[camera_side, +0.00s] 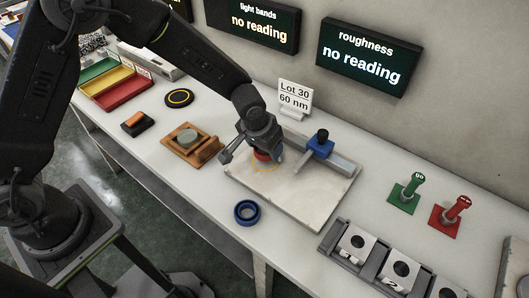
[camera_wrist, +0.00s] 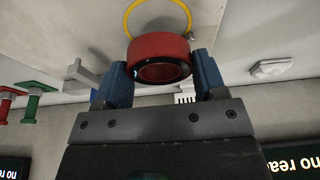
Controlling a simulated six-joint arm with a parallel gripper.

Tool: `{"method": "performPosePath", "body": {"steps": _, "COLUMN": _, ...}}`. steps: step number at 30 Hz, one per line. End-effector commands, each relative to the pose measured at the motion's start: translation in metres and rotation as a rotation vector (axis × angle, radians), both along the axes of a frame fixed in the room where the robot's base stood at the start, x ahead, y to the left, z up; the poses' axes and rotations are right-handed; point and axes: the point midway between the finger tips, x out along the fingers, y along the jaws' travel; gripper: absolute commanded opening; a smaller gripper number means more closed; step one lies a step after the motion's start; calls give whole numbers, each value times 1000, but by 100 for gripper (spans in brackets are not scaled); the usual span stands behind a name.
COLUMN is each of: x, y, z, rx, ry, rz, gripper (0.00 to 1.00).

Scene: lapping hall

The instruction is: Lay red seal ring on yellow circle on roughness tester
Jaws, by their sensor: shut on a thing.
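The red seal ring (camera_wrist: 160,54) is held between the two blue-tipped fingers of my gripper (camera_wrist: 160,80) in the wrist view. In the side view the red ring (camera_side: 262,155) shows below my gripper (camera_side: 264,153), partly hidden by it. The yellow circle (camera_side: 264,169) is marked on the pale plate of the roughness tester (camera_side: 300,203). The ring is over or just beside the circle; I cannot tell whether it touches the plate. In the wrist view the yellow circle (camera_wrist: 190,15) shows partly behind the ring.
The tester's blue probe holder (camera_side: 320,146) stands right of my gripper. A blue ring (camera_side: 247,212) lies in front of the plate. A wooden block with a grey disc (camera_side: 187,136) is to the left. Green (camera_side: 408,190) and red (camera_side: 452,214) gauges stand at right.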

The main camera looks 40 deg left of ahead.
Motion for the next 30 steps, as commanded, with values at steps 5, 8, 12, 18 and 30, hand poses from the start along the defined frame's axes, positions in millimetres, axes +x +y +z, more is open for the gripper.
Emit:
{"method": "performPosePath", "body": {"steps": 5, "x": -1, "y": 0, "z": -27, "rx": 1, "ry": 4, "rz": -1, "gripper": 36}}
{"method": "performPosePath", "body": {"steps": 8, "x": 0, "y": 0, "z": -33, "rx": 0, "ry": 1, "rz": 0, "gripper": 36}}
{"method": "performPosePath", "body": {"steps": 12, "x": 0, "y": 0, "z": -32, "rx": 0, "ry": 0, "rz": 0, "gripper": 36}}
{"method": "performPosePath", "body": {"steps": 18, "x": 0, "y": 1, "z": -35, "rx": 0, "ry": 1, "rz": 0, "gripper": 66}}
{"method": "performPosePath", "body": {"steps": 30, "x": 0, "y": 1, "z": -35, "rx": 0, "ry": 1, "rz": 0, "gripper": 90}}
